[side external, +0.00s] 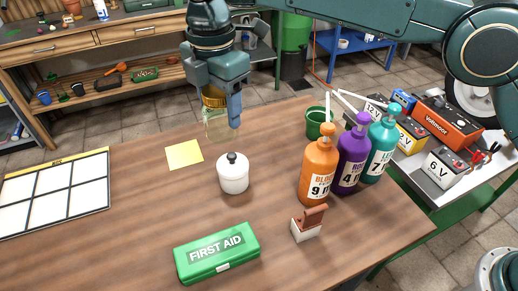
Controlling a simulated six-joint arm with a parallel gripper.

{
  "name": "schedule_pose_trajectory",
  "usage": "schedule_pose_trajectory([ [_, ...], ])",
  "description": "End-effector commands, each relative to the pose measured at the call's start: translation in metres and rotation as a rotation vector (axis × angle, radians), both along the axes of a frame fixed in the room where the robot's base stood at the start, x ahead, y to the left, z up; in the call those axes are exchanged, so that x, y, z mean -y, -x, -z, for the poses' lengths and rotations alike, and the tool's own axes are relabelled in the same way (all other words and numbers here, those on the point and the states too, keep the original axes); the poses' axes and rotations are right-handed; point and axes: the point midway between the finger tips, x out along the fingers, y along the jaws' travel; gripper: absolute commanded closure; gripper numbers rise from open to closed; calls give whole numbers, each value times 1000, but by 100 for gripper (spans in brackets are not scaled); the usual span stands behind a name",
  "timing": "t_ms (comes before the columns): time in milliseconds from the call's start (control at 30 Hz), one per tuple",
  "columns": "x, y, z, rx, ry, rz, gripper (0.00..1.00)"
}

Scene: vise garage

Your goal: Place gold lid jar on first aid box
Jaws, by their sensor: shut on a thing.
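The gold lid jar (215,124) is a clear jar with a gold lid. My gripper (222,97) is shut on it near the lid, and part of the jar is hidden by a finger. The jar appears to be above the wooden table, behind the white pot; I cannot tell how high it is. The first aid box (217,253) is a green closed case with white "FIRST AID" lettering. It lies at the front of the table, and its top is clear. My gripper is well behind it.
A white pot with black knob (233,175) stands between the jar and the box. A yellow note (184,154) lies left of it. Orange (318,168), purple (350,160) and teal (381,148) bottles stand right. A small brown-and-white object (308,224) sits right of the box.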

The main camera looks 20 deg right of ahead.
Motion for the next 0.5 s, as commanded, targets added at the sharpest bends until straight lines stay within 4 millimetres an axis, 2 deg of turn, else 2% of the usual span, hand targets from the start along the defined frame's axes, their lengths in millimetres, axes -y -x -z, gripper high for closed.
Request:
schedule_pose_trajectory([
  [33, -13, 17, -4, 1, 0, -49, 71],
  [100, -28, 39, -8, 1, 0, -110, 71],
  [300, -58, 91, -16, 1, 0, -258, 71],
  [500, -71, 119, -20, 1, 0, -335, 71],
])
